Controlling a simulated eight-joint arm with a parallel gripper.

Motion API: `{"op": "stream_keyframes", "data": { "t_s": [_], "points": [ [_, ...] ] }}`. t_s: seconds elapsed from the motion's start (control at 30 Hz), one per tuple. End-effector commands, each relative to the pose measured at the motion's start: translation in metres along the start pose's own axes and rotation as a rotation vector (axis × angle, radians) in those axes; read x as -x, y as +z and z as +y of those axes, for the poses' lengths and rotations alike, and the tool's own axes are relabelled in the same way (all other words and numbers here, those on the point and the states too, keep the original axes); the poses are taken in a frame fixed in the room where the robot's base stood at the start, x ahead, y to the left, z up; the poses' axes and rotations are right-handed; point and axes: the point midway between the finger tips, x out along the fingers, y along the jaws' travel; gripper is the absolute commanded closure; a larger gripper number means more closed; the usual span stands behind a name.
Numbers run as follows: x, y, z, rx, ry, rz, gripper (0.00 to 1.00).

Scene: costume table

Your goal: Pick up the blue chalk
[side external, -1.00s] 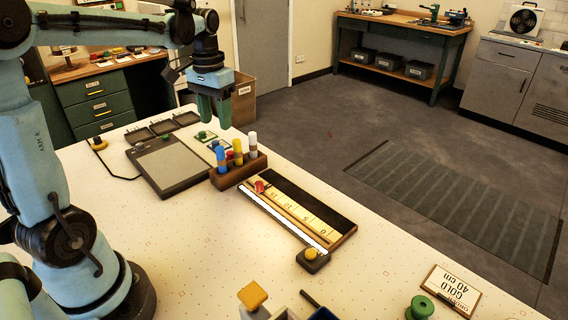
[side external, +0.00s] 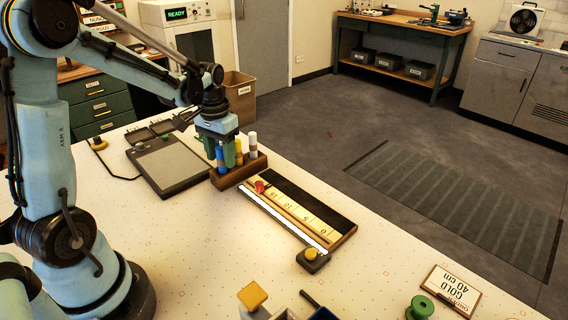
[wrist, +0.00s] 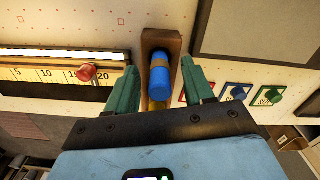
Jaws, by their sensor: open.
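The blue chalk (side external: 220,158) stands upright at the near left end of a dark wooden rack (side external: 232,180). In the wrist view the blue chalk (wrist: 159,80) shows a tan band and lies between the fingers, with a gap on each side. My gripper (side external: 228,155) is low over the rack, its green fingers open; the wrist view also shows my gripper (wrist: 161,73) empty around the chalk. A yellow chalk (side external: 239,148) and a white chalk with a blue band (side external: 252,147) stand farther along the rack. The red chalk is hidden.
A ruler board with a red slider (side external: 259,187) lies right of the rack. A grey pad (side external: 168,165) lies left of it. Coloured knobs on small cards (wrist: 238,92) are near the right finger in the wrist view.

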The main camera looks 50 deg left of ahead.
Motion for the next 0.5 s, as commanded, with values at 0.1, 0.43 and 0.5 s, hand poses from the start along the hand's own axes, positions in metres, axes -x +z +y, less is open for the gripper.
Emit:
{"op": "stream_keyframes", "data": {
  "t_s": [0.1,0.43,0.5],
  "points": [
    [-0.0105,-0.0002,0.0,0.0,0.0,0.0,0.48],
    [-0.0138,0.0003,0.0001,0.0,0.0,0.0,0.51],
    [-0.0137,0.0003,0.0001,0.0,0.0,0.0,0.61]
  ]
}}
